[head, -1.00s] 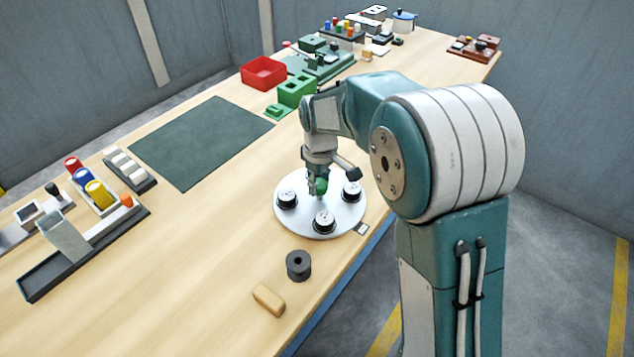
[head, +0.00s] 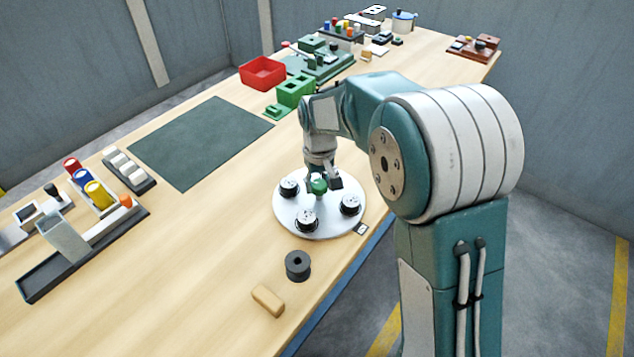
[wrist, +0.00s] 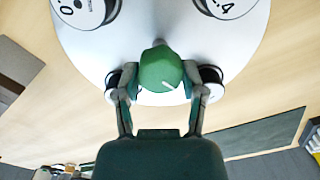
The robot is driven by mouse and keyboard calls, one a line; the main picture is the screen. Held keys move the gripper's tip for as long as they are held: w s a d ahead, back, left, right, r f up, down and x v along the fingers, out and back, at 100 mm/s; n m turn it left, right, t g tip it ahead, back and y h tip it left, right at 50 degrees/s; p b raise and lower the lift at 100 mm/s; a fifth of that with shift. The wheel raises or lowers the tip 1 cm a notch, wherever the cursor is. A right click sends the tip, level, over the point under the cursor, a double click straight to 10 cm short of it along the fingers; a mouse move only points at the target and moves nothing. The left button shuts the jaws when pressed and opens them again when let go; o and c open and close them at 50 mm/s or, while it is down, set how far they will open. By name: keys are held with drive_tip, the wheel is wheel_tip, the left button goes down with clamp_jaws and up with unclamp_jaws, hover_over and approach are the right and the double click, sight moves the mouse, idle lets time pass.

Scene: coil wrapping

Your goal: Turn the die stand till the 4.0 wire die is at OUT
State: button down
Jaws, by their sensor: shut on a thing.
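The die stand is a round white turntable (head: 325,229) with a green centre knob (head: 318,186). My gripper (head: 318,182) is shut on the knob; in the wrist view its fingers flank the knob (wrist: 160,70). Black dies with white tops sit around the rim: a left one (head: 289,187), a front one (head: 306,220) and a right one (head: 349,204). In the wrist view one die label ends in ".0" (wrist: 85,8) and another in ".4" (wrist: 228,6); their first digits are cut off. Two more dies are partly hidden behind the fingers.
A small dark-edged plate (head: 361,230) lies beside the turntable; its lettering is unreadable, and the right die is nearest it. A black spool (head: 298,265) and a tan block (head: 268,300) lie in front. A green mat (head: 200,142) lies clear behind left.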

sight(319, 183)
drive_tip(key=shift+d+m, duration=0.1)
drive_tip(key=shift+m, duration=0.9)
drive_tip(key=shift+s+m, duration=0.1)
drive_tip(key=shift+m, duration=0.2)
drive_tip(key=shift+c, duration=0.8)
unclamp_jaws()
drive_tip(key=shift+r, duration=0.1)
drive_tip(key=shift+r, duration=0.3)
wheel_tip(319, 183, up, 11)
drive_tip(key=shift+r, duration=0.1)
